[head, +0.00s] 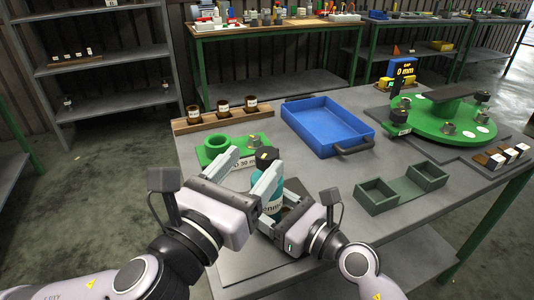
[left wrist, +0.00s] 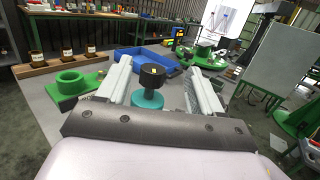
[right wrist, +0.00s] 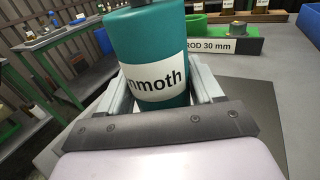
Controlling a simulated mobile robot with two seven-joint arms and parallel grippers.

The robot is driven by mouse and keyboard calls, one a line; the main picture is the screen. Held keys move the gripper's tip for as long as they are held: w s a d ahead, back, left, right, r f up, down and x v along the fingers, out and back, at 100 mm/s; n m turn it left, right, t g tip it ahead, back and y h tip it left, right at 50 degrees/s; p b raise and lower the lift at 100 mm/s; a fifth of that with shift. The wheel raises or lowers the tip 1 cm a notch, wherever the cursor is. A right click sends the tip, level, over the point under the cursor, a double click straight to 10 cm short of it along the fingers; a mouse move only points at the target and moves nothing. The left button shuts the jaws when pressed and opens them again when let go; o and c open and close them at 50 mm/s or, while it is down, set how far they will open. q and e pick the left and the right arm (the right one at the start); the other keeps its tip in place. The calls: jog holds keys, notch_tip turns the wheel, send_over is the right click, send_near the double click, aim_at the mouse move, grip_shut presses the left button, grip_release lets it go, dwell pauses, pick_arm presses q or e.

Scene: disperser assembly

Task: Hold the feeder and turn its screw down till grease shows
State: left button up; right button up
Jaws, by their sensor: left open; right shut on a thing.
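The feeder (head: 273,203) is a teal cylinder with a white printed label, upright near the table's front edge. Its black screw knob (head: 266,156) is on top; the knob also shows in the left wrist view (left wrist: 152,75), above a teal cap. My right gripper (head: 277,210) is shut on the feeder's body, which fills the right wrist view (right wrist: 155,50) between the fingers. My left gripper (head: 250,170) is open above the feeder. In the left wrist view its fingers stand on either side of the knob, with gaps at both sides. No grease can be made out.
A green fixture with a ring (head: 216,146) and a "ROD 30 mm" label (right wrist: 219,46) stands behind the feeder. A blue tray (head: 325,124), a dark green two-part bin (head: 400,190) and a green round fixture (head: 440,122) are to the right. A wooden rack (head: 210,118) holds brown jars.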

aim_at(262, 163)
pick_arm(q)
jog(key=s+a+f+y, duration=0.1)
jog(key=s+a+f, duration=0.1)
jog(key=s, duration=0.3)
jog(key=shift+n+g+y, duration=0.3)
jog(key=shift+n, duration=0.1)
jog(key=x, duration=1.2)
jog(key=shift+w+a, duration=0.1)
jog(key=c, duration=1)
